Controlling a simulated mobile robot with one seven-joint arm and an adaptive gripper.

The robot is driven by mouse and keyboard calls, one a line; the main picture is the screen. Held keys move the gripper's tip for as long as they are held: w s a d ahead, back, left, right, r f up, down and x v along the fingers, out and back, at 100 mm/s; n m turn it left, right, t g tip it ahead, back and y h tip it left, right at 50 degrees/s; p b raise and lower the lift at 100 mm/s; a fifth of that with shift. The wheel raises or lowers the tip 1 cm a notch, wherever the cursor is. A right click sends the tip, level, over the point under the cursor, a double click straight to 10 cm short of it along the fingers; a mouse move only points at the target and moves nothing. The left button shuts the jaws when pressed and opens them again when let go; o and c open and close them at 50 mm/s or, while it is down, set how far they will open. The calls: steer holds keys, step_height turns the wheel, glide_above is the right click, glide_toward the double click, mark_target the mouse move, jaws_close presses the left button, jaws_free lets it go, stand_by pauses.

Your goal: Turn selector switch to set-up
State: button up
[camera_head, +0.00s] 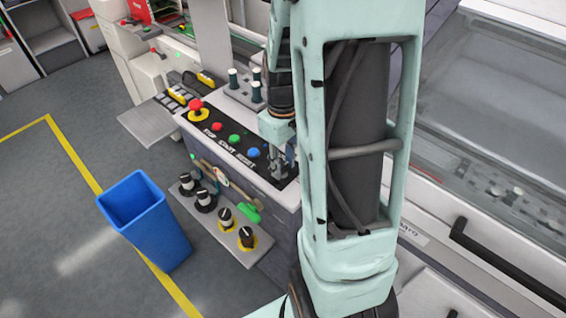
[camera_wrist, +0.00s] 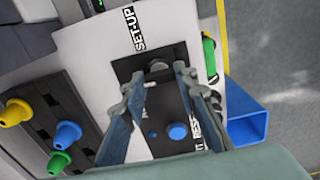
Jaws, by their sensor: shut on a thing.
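The selector switch (camera_wrist: 158,66) is a small grey knob on the dark panel, seen in the wrist view just below the white "SET-UP" label (camera_wrist: 137,30). My gripper (camera_wrist: 157,76) has its two fingertips on either side of this knob and is shut on it. The fingers partly cover the knob, so its pointing direction is not clear. In the head view my gripper (camera_head: 279,168) is at the right end of the black button panel (camera_head: 222,143), and the switch is hidden there.
A blue button (camera_head: 253,152) sits close to my gripper, with green (camera_head: 234,140) and red buttons (camera_head: 216,127) and a red emergency stop (camera_head: 196,105) further left. A blue bin (camera_head: 150,220) stands on open floor.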

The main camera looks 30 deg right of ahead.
mark_target(283, 166)
steer(key=m, duration=1.2)
stand_by(0.4)
stand_by(0.5)
steer(key=o, duration=1.2)
steer(key=shift+c, duration=0.2)
step_height(283, 166, up, 12)
